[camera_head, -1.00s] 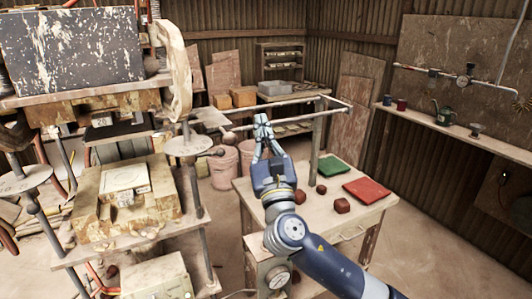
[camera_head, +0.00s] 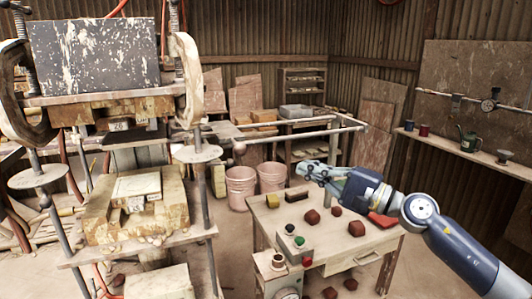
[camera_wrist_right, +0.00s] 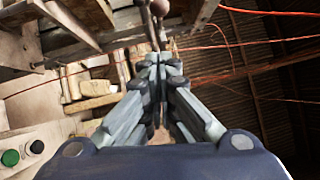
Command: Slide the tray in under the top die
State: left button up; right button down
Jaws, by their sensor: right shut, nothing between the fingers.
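The top die (camera_head: 115,118), a worn block, hangs under the press's upper beam (camera_head: 95,98). A lower block (camera_head: 165,213) with a paler plate on it stands beneath, with an open gap between. A flat pale plate (camera_head: 222,130), seemingly the tray, lies on the metal rails (camera_head: 300,134) right of the press; a round knob (camera_head: 238,148) is at its near side. My right gripper (camera_head: 303,170) is shut and empty over the bench, pointing left, its tips apart from the knob. In the right wrist view its fingers (camera_wrist_right: 158,62) meet with nothing between them. My left gripper is out of view.
Pink buckets (camera_head: 241,186) stand behind. A rail post rises near my gripper. Floor at right is free.

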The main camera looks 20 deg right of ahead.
jog(key=w+a+r+p, duration=0.2)
jog(key=w+a+p, duration=0.5)
jog(key=a+p, duration=0.1)
jog(key=shift+w+a+p, duration=0.2)
jog(key=shift+a+p, duration=0.2)
jog(key=shift+p, duration=0.15)
jog(key=shift+f, duration=0.1)
